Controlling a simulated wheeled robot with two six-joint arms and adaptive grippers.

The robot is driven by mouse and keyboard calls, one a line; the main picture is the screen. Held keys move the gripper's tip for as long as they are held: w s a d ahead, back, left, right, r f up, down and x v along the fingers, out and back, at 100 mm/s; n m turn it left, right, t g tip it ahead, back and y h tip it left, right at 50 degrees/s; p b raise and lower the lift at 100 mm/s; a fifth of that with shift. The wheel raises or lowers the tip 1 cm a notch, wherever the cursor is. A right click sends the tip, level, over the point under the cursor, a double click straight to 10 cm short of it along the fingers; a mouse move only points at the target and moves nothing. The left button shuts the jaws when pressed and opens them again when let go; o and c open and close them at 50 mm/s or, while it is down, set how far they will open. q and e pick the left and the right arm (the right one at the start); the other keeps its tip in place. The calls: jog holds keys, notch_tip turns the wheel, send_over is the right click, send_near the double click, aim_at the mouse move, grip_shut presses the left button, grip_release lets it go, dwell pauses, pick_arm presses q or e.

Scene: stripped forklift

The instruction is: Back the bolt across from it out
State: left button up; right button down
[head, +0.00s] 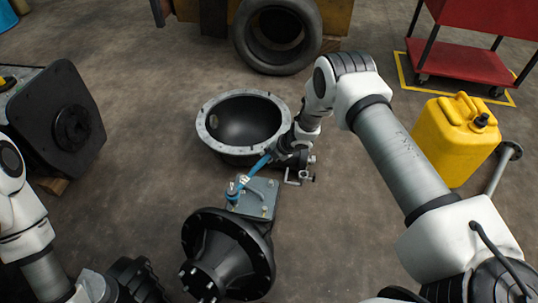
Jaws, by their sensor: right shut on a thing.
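A grey square plate (262,187) with bolts near its corners sits beside a black flanged housing (225,250) on the floor. My right gripper (277,157) is shut on a blue-handled tool (257,168), above the plate's far side. The tool slants down to the left, and its head is at the plate's left corner, over or beside a bolt there. I cannot tell whether it is seated. Another bolt (265,210) shows near the plate's near right side. My left arm is at the lower left; its gripper's jaws cannot be made out.
A large black bowl-shaped housing with a grey rim (204,128) lies just behind the plate. A yellow jerrycan (455,140) stands at the right, near a red cart (460,62). A tire (277,35) lies at the back. Floor is clear right of the plate.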

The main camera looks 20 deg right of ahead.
jog(key=shift+f+b, duration=0.75)
jog(key=shift+f, duration=0.3)
